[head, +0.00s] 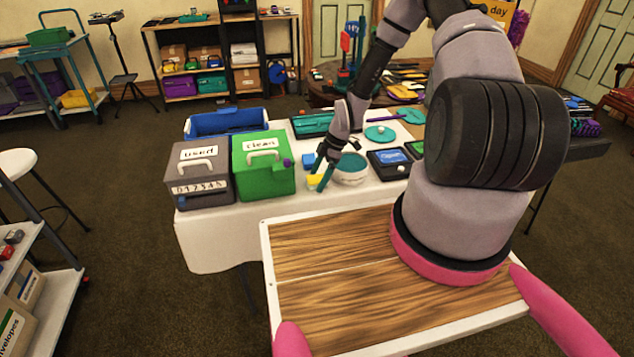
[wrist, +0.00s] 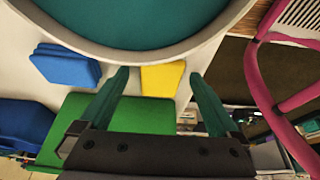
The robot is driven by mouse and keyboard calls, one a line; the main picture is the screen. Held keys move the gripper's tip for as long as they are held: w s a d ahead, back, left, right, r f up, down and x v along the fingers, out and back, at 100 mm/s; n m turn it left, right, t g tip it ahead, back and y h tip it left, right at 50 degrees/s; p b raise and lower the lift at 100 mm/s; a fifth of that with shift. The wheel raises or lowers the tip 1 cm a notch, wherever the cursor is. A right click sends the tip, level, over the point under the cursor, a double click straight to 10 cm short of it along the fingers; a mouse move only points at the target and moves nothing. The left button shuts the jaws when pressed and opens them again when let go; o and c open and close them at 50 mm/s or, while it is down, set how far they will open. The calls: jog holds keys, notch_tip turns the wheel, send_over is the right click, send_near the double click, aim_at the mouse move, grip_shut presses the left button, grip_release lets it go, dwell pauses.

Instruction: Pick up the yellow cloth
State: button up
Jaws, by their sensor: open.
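The yellow cloth (wrist: 162,79) lies flat on the white table between my fingertips in the wrist view. In the head view the yellow cloth (head: 315,180) shows small beside the green box, partly hidden by my gripper. My gripper (head: 322,177) is low over the table at the cloth; in the wrist view my gripper (wrist: 158,82) has its two teal fingers spread apart with nothing held. I cannot tell how high the fingertips are above the cloth.
A round teal-topped container (head: 350,170) stands right beside my gripper. A green "clean" box (head: 265,165) and a grey "used" box (head: 200,175) stand to the left. A blue cloth (wrist: 64,66) lies near the yellow one. Black cases (head: 388,162) lie to the right.

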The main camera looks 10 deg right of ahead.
aim_at(319, 178)
grip_shut()
notch_tip(319, 178, up, 10)
dwell(0.6)
